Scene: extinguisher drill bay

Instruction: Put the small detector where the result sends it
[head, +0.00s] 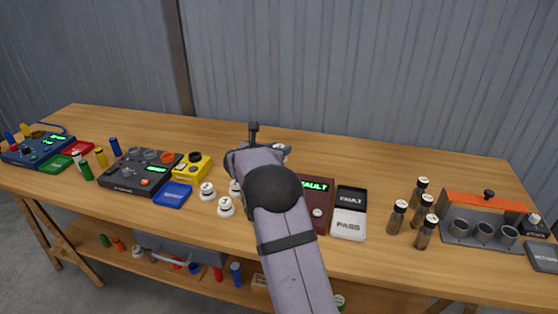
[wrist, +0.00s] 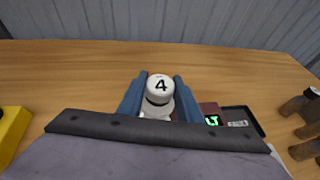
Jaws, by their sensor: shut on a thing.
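My gripper (wrist: 160,80) is shut on a small white detector (wrist: 159,92) marked 4, held between its blue fingers in the wrist view. I see nothing in either compartment.
Several white detectors (head: 226,207) stand left of my arm. A yellow device (head: 192,167), a blue tray (head: 173,195) and a dark grey tester (head: 140,173) lie further left. Dark cylinders (head: 424,232) and an orange-topped rack (head: 480,231) stand at right. The back of the table is clear.

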